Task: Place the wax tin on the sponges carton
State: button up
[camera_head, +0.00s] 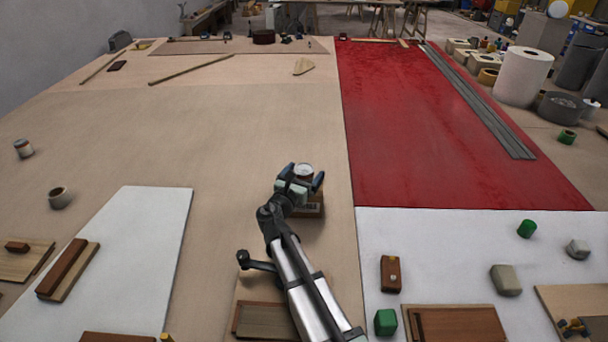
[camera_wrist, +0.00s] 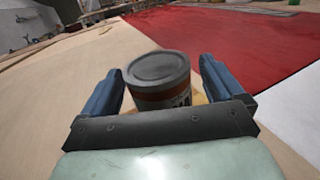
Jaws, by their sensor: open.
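The wax tin (camera_wrist: 160,80) is a short round tin with a grey lid and a brown band. In the wrist view it stands between the two blue fingers of my gripper (camera_wrist: 160,85), with a gap visible on each side. In the head view the tin's pale lid (camera_head: 304,170) shows between the fingertips of my gripper (camera_head: 304,178). The sponges carton (camera_head: 310,209) is a small brown box with a printed label, directly beneath the tin. The tin appears to rest on it, but my gripper hides much of the contact. My gripper is open around the tin.
A red sheet (camera_head: 430,130) lies to the right of the carton. A white board (camera_head: 130,250) lies to the left. A brown block (camera_head: 390,273), a green block (camera_head: 386,322) and wooden trays lie nearer.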

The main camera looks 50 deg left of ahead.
jog(key=shift+r, duration=0.15)
jog(key=v, duration=1.2)
